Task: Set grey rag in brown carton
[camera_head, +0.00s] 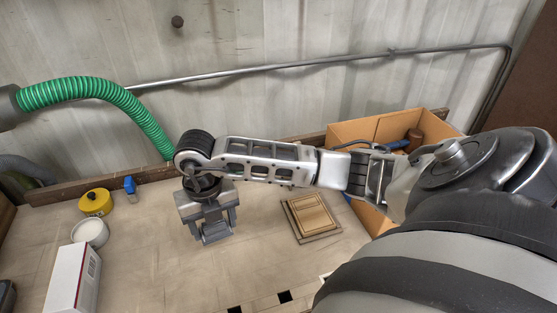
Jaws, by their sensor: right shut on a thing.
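The brown carton (345,135) stands open at the back right of the bench, against the wall. My right arm crosses in front of it and hides part of it. My right gripper (212,228) points down over the middle-left of the bench, well left of the carton. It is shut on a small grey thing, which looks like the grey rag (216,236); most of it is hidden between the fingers. I cannot tell whether the rag still touches the bench. My left gripper is not in view.
In the carton a brown mallet-like head (415,136) and a dark cable show. Stacked wooden boards (311,217) lie between gripper and carton. At left are a yellow tin (96,203), a blue-capped bottle (130,187), a white tub (90,233) and a white box (72,280).

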